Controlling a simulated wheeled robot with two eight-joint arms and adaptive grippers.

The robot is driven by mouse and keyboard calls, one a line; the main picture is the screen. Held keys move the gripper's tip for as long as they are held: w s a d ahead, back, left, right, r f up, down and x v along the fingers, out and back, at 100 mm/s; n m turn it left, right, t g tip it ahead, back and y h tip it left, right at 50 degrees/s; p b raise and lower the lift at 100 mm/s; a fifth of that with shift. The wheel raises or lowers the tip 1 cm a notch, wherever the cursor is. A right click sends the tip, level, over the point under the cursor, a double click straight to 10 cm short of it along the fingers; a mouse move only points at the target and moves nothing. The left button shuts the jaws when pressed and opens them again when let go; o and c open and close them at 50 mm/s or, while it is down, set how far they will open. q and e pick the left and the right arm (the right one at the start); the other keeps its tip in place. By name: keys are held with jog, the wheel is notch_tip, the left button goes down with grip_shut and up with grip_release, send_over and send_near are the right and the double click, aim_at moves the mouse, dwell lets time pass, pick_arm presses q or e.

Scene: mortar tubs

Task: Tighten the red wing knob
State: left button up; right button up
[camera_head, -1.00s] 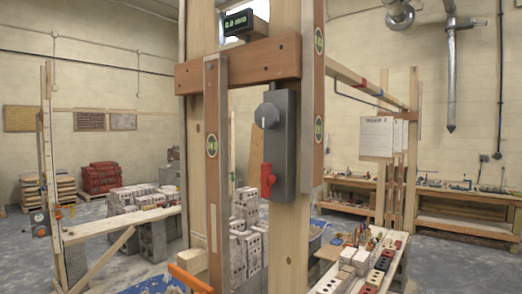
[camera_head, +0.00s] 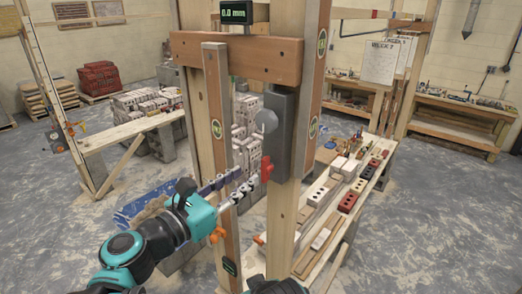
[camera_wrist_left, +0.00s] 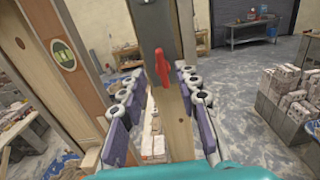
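The red wing knob (camera_head: 266,168) sits at the lower end of a dark grey box (camera_head: 283,140) on a wooden post. Its wings stand roughly upright, and it also shows in the left wrist view (camera_wrist_left: 163,68). My left gripper (camera_head: 240,184) reaches up from the lower left, its tips close to the knob. In the left wrist view my left gripper (camera_wrist_left: 162,75) is open, with one finger on each side of the knob and gaps to both. I cannot tell if the tips reach its depth. My right gripper is not in view.
A round grey dial (camera_head: 266,121) sits on the box above the knob. A display (camera_head: 236,13) reads 0.0 mm. Wooden planks (camera_head: 220,150) stand close to my left gripper. A bench (camera_head: 336,215) with bricks and tools is at the right; open floor lies beyond it.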

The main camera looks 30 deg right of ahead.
aim_at(262, 165)
pick_arm(q)
jog(key=p+x, duration=0.1)
jog(key=x, duration=0.6)
jog(key=shift+w+d, duration=0.1)
jog(key=shift+d, duration=0.1)
jog(key=shift+f, duration=0.1)
grip_shut()
